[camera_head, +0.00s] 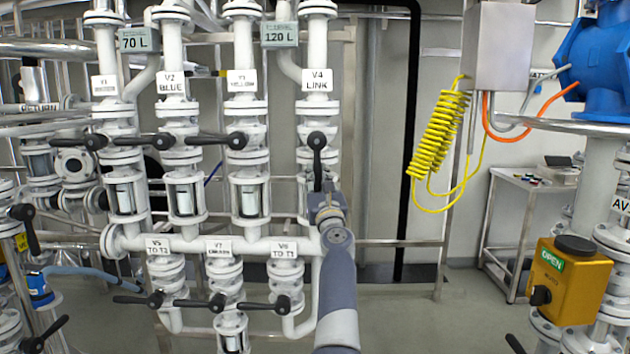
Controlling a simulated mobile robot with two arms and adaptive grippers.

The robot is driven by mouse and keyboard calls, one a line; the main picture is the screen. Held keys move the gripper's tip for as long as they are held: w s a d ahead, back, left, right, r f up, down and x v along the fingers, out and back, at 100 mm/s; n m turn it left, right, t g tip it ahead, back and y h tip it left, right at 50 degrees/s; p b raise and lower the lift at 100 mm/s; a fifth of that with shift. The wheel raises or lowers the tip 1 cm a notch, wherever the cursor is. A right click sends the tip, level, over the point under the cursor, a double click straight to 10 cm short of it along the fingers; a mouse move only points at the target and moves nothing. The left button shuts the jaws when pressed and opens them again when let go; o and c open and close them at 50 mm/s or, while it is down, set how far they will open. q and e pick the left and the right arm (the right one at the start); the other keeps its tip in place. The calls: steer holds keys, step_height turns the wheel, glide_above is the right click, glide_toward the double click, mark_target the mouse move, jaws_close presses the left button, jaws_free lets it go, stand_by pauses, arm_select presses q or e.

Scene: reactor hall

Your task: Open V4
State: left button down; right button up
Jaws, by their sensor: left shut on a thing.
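The V4 valve is on the white vertical pipe under the "V4 LINK" label (317,80). Its black lever handle (317,150) hangs straight down from its hub, in line with the pipe. My left gripper (322,198) comes up from below and is shut on the lower end of this handle. The gripper hides the handle's tip and part of the pipe behind. My right gripper is not in view.
The V3 valve (237,141) and V2 valve (163,141) stand to the left with level handles. The V8 valve handle (283,305) is low, left of my arm. A yellow coiled hose (438,135) hangs to the right, past open space.

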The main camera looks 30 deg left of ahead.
mark_target(320, 140)
arm_select(q)
steer(key=shift+d, duration=0.1)
steer(key=c, duration=1.5)
jaws_free()
steer(key=shift+w, duration=0.1)
steer(key=shift+o, duration=0.2)
steer(key=shift+r, duration=0.2)
step_height(320, 140, up, 9)
steer(key=shift+w+f, duration=0.1)
steer(key=shift+f, duration=0.1)
steer(key=shift+r, duration=0.65)
